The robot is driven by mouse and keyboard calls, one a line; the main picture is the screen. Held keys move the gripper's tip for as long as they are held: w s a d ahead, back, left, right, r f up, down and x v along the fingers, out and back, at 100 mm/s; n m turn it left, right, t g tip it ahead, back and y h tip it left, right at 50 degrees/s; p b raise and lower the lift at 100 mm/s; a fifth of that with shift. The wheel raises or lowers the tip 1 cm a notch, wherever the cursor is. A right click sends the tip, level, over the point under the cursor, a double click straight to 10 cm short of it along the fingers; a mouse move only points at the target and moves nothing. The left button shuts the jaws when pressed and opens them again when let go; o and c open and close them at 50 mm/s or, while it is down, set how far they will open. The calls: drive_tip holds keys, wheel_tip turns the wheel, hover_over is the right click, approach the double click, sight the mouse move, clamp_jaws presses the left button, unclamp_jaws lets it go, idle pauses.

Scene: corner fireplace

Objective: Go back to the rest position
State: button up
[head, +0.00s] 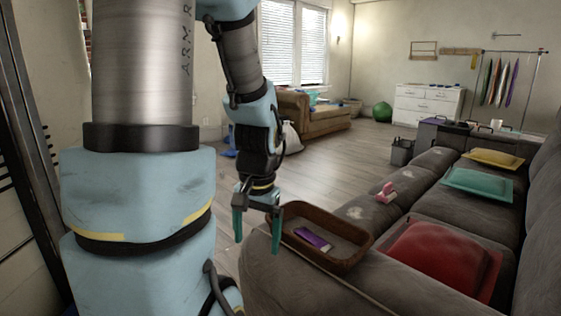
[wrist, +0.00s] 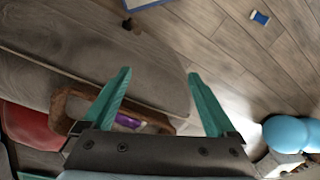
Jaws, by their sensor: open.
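My gripper (head: 257,232) hangs pointing down in the head view, its two teal fingers spread apart with nothing between them. It is just left of a brown tray (head: 345,268) that sits on the near arm of the grey sofa (head: 270,292). A purple item (head: 313,239) with a pale part lies inside the tray. In the wrist view my open fingers (wrist: 160,95) frame the sofa side and bare floor, and the tray (wrist: 70,104) shows behind the left finger with the purple item (wrist: 128,121) partly hidden.
Red (head: 445,258), teal (head: 478,185) and yellow (head: 493,158) cushions and a pink item (head: 386,192) lie on the sofa. A brown couch (head: 325,120), green ball (head: 382,112) and white dresser (head: 428,104) stand farther back. Open wooden floor (head: 335,165) lies between.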

wheel_tip(320, 180, up, 17)
drive_tip(key=a+n+t+p, duration=0.1)
drive_tip(key=n+p, duration=0.2)
drive_tip(key=p, duration=1.2)
drive_tip(key=shift+w+a+f+h, duration=0.2)
drive_tip(key=shift+w+a+h, duration=0.05)
drive_tip(key=shift+a+h, duration=0.15)
